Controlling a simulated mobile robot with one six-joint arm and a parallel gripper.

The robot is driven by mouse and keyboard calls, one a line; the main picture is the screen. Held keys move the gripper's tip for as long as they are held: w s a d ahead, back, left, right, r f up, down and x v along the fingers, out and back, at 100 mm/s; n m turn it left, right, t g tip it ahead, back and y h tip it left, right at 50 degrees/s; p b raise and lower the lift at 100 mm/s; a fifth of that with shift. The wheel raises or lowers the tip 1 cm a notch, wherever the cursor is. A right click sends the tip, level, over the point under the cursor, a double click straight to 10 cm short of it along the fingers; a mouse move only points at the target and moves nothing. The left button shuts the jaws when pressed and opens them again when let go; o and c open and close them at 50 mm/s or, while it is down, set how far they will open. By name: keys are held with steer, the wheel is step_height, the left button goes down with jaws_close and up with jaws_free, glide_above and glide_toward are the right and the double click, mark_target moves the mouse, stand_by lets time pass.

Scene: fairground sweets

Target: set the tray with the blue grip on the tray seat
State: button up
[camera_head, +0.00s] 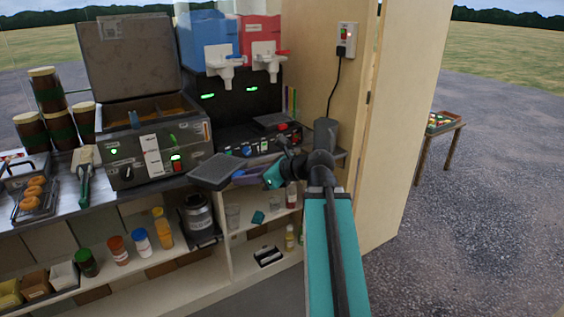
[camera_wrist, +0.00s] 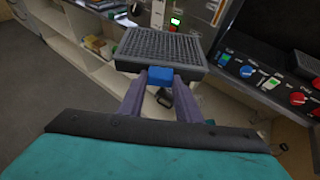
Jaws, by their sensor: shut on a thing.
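The tray (camera_head: 212,171) is a dark, flat grille held level in front of the counter, left of my gripper (camera_head: 252,173). In the wrist view the tray (camera_wrist: 160,46) shows its grille top, and its blue grip (camera_wrist: 160,75) points toward me. My gripper (camera_wrist: 160,84) is shut on this grip, one purple finger on each side. The drinks machine (camera_head: 225,85) stands behind, with a white tap below each of its blue and red tanks. A dark plate (camera_head: 270,122) lies on its base below the red tank's tap. I cannot make out the tray seat for sure.
A knob panel (camera_head: 262,141) fronts the machine's base, close behind my gripper. A fryer (camera_head: 150,145) stands left of the tray. A dark grey cylinder (camera_head: 326,134) stands right by the wooden wall (camera_head: 395,130). Shelves below hold jars and bottles.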

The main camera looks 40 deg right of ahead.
steer(key=a+f+n+g+y+b, duration=0.2)
steer(key=a+f, duration=0.4)
steer(key=a, duration=0.4)
steer(key=w+a+f+n+g+y+b, duration=0.1)
steer(key=a+f+n+y+b, duration=0.1)
steer(key=a+f, duration=0.5)
steer(key=a+n+y, duration=0.1)
steer(key=a, duration=0.3)
steer(key=shift+w+a+g, duration=0.2)
steer(key=shift+a+g, duration=0.05)
steer(key=shift+g, duration=0.15)
steer(key=shift+s, duration=0.1)
